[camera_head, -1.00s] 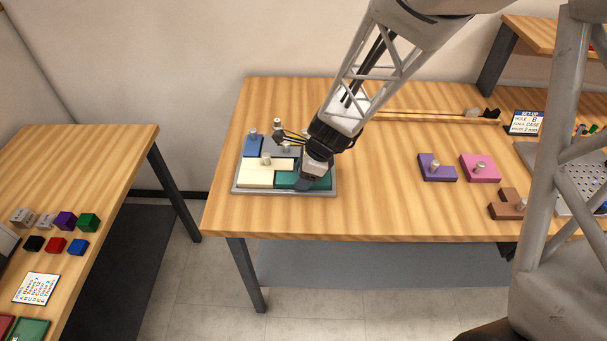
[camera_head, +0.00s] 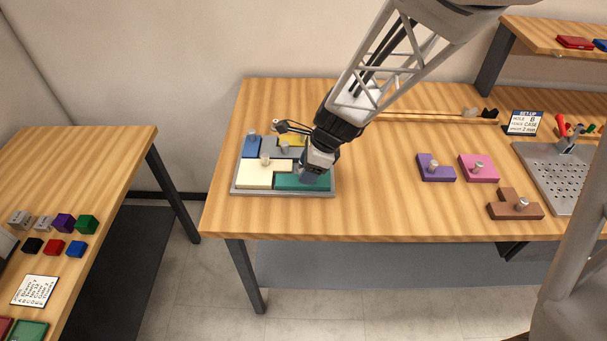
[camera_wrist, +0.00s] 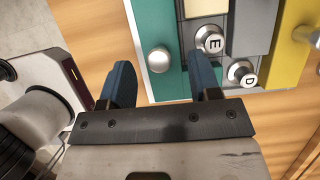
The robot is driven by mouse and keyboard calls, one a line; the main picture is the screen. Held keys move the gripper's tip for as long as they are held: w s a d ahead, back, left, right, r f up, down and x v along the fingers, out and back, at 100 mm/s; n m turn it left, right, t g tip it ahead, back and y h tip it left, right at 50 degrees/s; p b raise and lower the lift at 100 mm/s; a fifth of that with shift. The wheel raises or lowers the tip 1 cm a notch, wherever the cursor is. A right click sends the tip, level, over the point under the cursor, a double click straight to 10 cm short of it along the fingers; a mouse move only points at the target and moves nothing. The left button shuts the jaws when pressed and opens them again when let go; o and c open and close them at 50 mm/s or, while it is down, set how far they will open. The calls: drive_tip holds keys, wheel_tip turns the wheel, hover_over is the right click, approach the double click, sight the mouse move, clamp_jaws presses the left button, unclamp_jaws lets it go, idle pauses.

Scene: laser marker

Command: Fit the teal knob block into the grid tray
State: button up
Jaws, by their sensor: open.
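The teal knob block (camera_head: 290,182) lies in the front right part of the grid tray (camera_head: 240,191), beside the cream block (camera_head: 254,176). It looks level with its neighbours in the body camera view. In the wrist view the teal block (camera_wrist: 152,28) shows its silver knob (camera_wrist: 159,60). My gripper (camera_head: 312,172) is just above the teal block and hides part of it. In the wrist view my gripper (camera_wrist: 163,82) is open, with one blue finger on each side of the knob and clear of it.
Blue (camera_head: 251,147), grey and yellow (camera_head: 292,139) blocks also sit in the tray. Purple (camera_head: 435,170), pink (camera_head: 482,171) and brown (camera_head: 520,210) knob blocks lie to the right on the table (camera_head: 375,210). The table between them and the tray is clear.

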drive_tip(key=v, duration=0.8)
drive_tip(key=shift+r, duration=0.2)
drive_tip(key=shift+w, duration=0.1)
drive_tip(key=shift+d, duration=0.1)
drive_tip(key=s+d+r+n+t+h, duration=0.1)
drive_tip(key=s+d+r+n+h, duration=0.1)
drive_tip(key=s+d+r+n, duration=0.4)
drive_tip(key=s+d+r+n+t+h, duration=0.1)
drive_tip(key=s+d+r+n, duration=0.5)
drive_tip(key=s, duration=0.9)
drive_tip(key=shift+d+n+t+h, duration=0.3)
drive_tip(key=shift+d+n+h, duration=0.5)
drive_tip(key=shift+d+n, duration=1.6)
drive_tip(key=shift+a+r+n, duration=0.1)
drive_tip(key=shift+a+n, duration=0.4)
drive_tip(key=shift+a, duration=0.05)
